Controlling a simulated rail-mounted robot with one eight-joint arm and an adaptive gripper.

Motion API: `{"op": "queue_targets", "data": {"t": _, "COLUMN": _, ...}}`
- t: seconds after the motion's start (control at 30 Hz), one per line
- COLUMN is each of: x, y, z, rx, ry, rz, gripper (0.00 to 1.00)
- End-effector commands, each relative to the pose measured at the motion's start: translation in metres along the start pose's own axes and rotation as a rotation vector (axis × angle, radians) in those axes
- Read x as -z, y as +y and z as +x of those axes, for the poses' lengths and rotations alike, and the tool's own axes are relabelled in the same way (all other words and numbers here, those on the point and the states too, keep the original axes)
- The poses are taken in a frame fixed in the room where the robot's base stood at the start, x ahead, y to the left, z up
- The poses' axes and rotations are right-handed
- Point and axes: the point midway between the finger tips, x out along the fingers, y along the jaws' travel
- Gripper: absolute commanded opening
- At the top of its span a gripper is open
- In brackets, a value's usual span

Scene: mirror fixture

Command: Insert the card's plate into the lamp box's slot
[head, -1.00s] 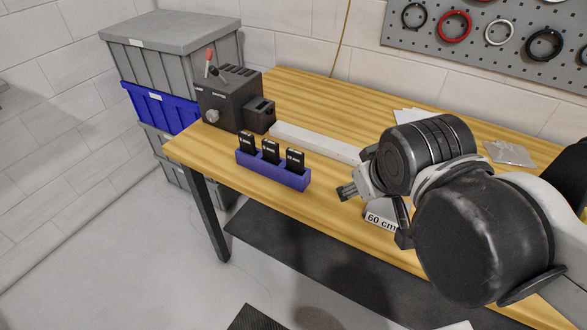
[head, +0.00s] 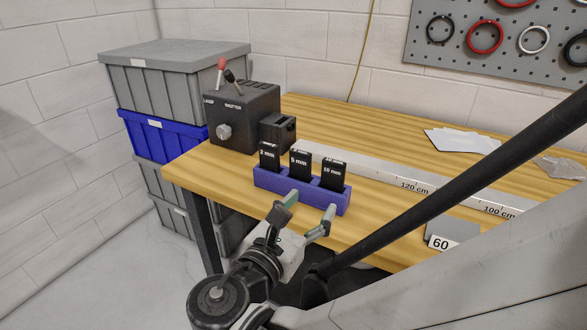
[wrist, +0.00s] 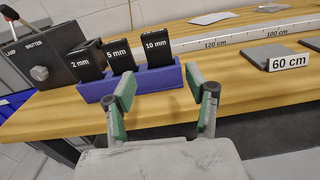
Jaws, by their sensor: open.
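The black lamp box (head: 241,118) stands at the table's left end, with a smaller black housing (head: 278,133) on its right side that shows a dark opening. Three black cards stand upright in a purple holder (head: 300,191): the 2 mm card (head: 269,157), the 5 mm card (head: 301,163) and the 10 mm card (head: 333,173). They also show in the wrist view, the 10 mm card (wrist: 156,45) on the right. The cards' lower parts are hidden in the holder. My gripper (head: 309,209) is open and empty in front of the holder, its fingers pointing towards it.
A white rail (head: 400,185) marked in centimetres runs along the table, right of the holder. A grey block with a 60 cm label (head: 441,243) lies near the front edge. White papers (head: 462,141) lie further back. Grey and blue bins (head: 160,137) are stacked left of the table.

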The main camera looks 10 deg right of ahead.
Motion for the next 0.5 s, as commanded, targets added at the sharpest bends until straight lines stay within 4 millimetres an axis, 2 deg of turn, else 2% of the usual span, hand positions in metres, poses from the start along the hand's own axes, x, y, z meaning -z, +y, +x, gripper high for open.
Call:
{"op": "queue_targets", "data": {"t": 0.17, "x": 0.0, "y": 0.003, "z": -0.004, "rx": -0.007, "ry": -0.047, "rz": -0.049, "gripper": 0.51}}
{"op": "queue_targets", "data": {"t": 0.5, "x": -0.003, "y": 0.003, "z": 0.036, "rx": -0.003, "ry": -0.045, "rz": -0.048, "gripper": 0.51}}
